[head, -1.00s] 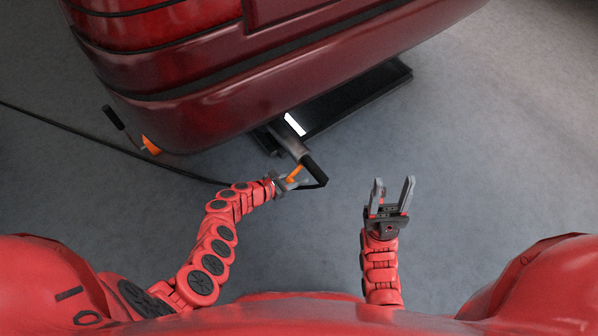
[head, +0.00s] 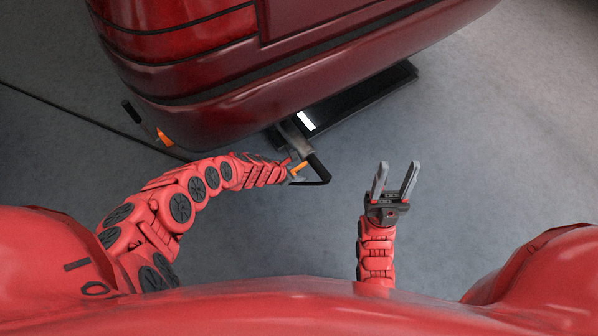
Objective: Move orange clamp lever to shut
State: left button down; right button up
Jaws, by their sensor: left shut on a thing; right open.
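The orange clamp lever (head: 299,168) shows as a short orange bar beside the black handle (head: 318,168) of the jack, close to the floor under the car's edge. My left gripper (head: 296,174) is at the lever and shut on it; its fingers are small and partly hidden by the wrist and the lever. A second orange piece (head: 164,137) shows at the car's lower left corner, by a black handle. My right gripper (head: 396,170) is open and empty, above bare floor to the right of the jack handle.
The dark red car (head: 270,80) overhangs the jack and fills the top middle. A flat black jack plate (head: 365,97) lies under its edge. A black cable (head: 85,118) runs along the floor at left. The grey floor at right is clear.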

pick_arm(q)
jog(key=shift+s+a+r+g+y, duration=0.1)
jog(key=shift+r+g+y, duration=0.35)
jog(key=shift+y, duration=0.15)
jog(key=c, duration=0.6)
grip_release()
jog(key=shift+p+v, duration=5.45)
jog(key=shift+v, duration=3.25)
